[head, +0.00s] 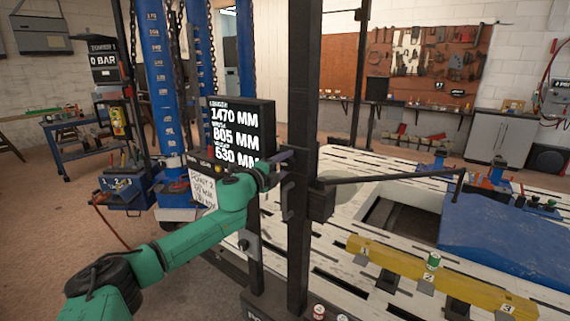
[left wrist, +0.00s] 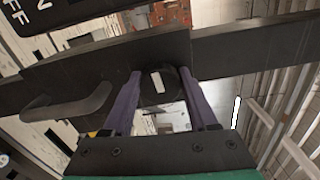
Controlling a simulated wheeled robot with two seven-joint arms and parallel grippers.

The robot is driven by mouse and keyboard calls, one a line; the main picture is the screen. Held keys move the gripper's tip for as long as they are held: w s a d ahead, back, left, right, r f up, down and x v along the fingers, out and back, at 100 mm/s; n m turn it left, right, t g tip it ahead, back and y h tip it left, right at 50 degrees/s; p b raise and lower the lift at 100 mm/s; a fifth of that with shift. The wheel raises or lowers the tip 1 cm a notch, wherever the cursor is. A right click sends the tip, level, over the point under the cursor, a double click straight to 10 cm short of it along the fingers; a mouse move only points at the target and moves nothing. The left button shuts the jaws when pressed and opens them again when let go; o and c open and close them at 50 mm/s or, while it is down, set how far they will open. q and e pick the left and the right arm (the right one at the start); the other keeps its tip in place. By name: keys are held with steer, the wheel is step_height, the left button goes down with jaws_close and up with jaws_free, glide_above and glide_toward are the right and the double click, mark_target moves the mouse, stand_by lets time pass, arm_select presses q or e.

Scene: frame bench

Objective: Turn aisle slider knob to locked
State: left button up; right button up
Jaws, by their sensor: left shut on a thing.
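A black round knob (left wrist: 157,82) with a short white mark sits on a dark bar and plate in the left wrist view. My left gripper (left wrist: 161,76) has its two purple fingers on either side of this knob and is shut on it. In the head view the left gripper (head: 281,158) reaches the tall black post (head: 301,70) at the middle. The knob is hidden there by my gripper and the post. My right gripper is not in view.
A black display (head: 238,132) with white measurements stands just behind my left gripper. A dark curved handle (left wrist: 72,104) is beside the knob. A thin black arm (head: 395,178) extends right from the post over the slotted white bench (head: 345,160). A yellow numbered beam (head: 395,262) lies on the bench.

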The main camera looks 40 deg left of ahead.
arm_select(q)
steer(key=shift+m, duration=0.6)
steer(key=o, duration=1.4)
